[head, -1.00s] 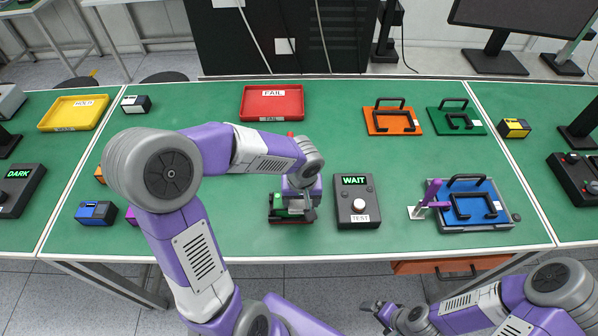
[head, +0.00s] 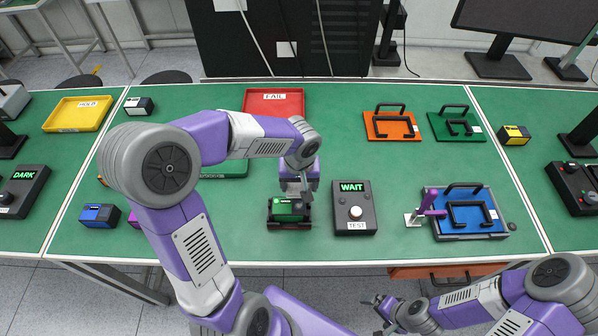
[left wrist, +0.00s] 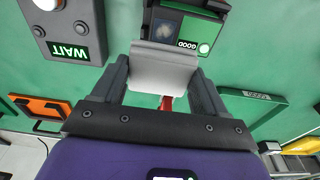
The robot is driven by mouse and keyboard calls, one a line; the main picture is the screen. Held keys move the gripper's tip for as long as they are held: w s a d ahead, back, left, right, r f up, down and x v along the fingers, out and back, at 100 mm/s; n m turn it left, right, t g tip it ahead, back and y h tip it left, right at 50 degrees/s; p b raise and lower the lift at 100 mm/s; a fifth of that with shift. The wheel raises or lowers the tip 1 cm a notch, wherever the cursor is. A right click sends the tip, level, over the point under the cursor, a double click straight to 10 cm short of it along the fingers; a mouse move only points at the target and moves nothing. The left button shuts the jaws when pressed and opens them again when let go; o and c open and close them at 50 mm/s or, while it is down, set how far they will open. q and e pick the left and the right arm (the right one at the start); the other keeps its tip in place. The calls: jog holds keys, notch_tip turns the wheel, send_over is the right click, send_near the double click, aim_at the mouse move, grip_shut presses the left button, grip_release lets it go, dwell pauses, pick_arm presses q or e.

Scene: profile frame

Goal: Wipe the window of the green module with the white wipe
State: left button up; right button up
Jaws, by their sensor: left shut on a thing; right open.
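The green module (head: 288,209) sits in a dark holder left of the WAIT test box. In the left wrist view the module (left wrist: 205,33) shows a GOOD label and a dark window (left wrist: 166,28) with a pale smudge. My left gripper (head: 305,192) is just behind the module in the head view. It is shut on the white wipe (left wrist: 163,70), which lies between its fingers in the left wrist view, close to the window's edge; contact cannot be told. My right gripper (head: 376,308) is open and empty off the table's front edge.
The WAIT test box (head: 354,215) stands right of the module. A blue module frame (head: 470,213) with a purple-handled tool (head: 430,203) lies further right. The red FAIL tray (head: 274,102) and a green tray (head: 225,168) are behind. The table's centre right is clear.

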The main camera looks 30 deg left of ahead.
aim_at(299, 185)
pick_arm(q)
jog(key=shift+r+p, duration=0.8)
jog(key=shift+r, duration=0.7)
